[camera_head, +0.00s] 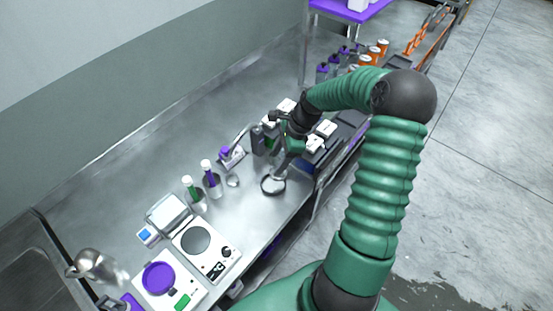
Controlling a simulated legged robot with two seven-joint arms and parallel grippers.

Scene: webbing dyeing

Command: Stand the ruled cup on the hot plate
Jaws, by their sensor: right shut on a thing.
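My right gripper (281,165) reaches down over the steel bench from the right. It is shut on a clear, glassy thing, which looks like the ruled cup (273,185); a dark ring shows at its lower end. Its markings are too small to read, and I cannot tell whether it touches the bench. The hot plate (222,258) is a white unit with a round grey top and a dark knob, to the lower left of the gripper. Its round top is bare. My left gripper is not in view.
A white device with a purple disc (159,278) and a metal jug (96,265) stand at lower left. Boxes (326,129) and several bottles (322,73) line the bench behind the gripper.

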